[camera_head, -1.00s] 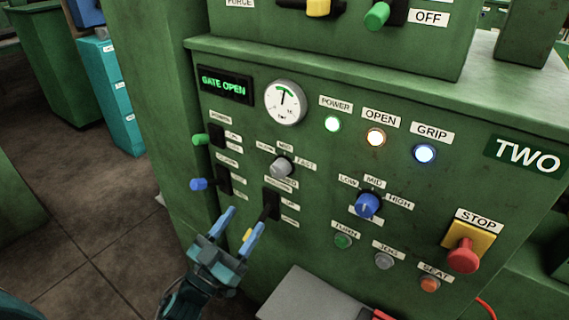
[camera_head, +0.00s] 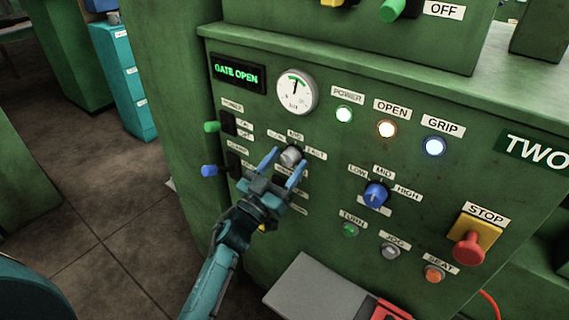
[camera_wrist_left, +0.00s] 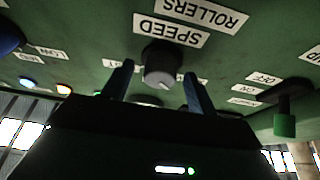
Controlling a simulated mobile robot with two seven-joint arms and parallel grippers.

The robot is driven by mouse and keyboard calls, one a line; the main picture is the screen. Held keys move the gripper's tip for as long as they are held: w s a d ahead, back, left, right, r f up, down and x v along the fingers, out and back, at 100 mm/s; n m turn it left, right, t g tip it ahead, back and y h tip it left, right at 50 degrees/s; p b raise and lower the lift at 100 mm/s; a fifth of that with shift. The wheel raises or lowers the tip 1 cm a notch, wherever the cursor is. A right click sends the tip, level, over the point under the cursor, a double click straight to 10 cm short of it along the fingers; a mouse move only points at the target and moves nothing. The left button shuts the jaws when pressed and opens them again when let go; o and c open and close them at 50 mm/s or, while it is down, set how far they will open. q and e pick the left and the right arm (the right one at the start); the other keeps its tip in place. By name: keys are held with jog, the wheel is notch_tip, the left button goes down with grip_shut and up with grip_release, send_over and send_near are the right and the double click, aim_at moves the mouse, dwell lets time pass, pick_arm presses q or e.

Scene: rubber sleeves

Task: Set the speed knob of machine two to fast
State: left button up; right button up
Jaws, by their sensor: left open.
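The grey speed knob (camera_head: 291,155) is on the green panel of machine two, marked by the TWO sign (camera_head: 535,147). Labels stand around it, with FAST (camera_head: 315,154) on its right. My left gripper (camera_head: 286,160) is open, with its fingertips on either side of the knob and apart from it as far as I can tell. In the left wrist view, which is upside down, the knob (camera_wrist_left: 160,63) sits between the two fingers below the SPEED label (camera_wrist_left: 171,32). I cannot tell which label the knob points at. My right gripper is not in view.
A blue LOW-MID-HIGH knob (camera_head: 376,194) is to the right. Green (camera_head: 211,127) and blue (camera_head: 209,170) switch levers stick out on the left. A yellow-tipped lever is mostly hidden behind my gripper. A red stop button (camera_head: 468,247) is at lower right. A grey ledge (camera_head: 315,290) juts out below.

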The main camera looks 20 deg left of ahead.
pick_arm(q)
jog(key=shift+c, duration=0.4)
jog(key=c, duration=0.9)
